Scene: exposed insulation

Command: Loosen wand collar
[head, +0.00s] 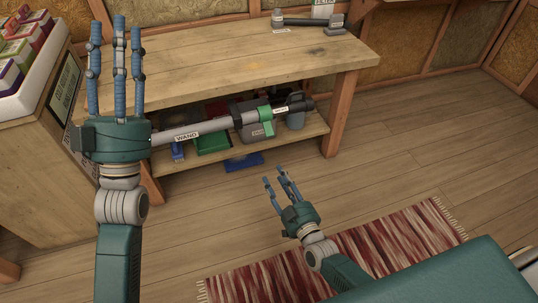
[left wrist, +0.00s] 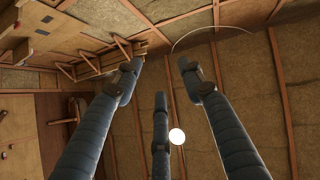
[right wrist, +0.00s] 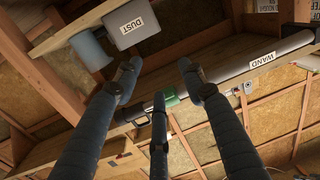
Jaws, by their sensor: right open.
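The grey wand (head: 190,134), labelled WAND, runs from beside my left gripper's palm to the right, in front of the bench. Its green collar (head: 265,114) sits near a dark end piece (head: 297,106). In the right wrist view the wand (right wrist: 235,70) crosses above the fingers, and the green collar (right wrist: 172,99) is partly hidden by a finger. My left gripper (head: 118,45) is open, fingers upward; whether its palm touches the wand is unclear. The left wrist view shows nothing between its fingers. My right gripper (head: 279,178) is open and empty, below and apart from the collar.
A wooden bench (head: 230,55) stands behind the wand, with a dark tool (head: 308,20) at its back. A grey DUST container (right wrist: 137,22) and green and blue bins (head: 212,142) are around the lower shelf. A red striped rug (head: 375,250) lies on open floor.

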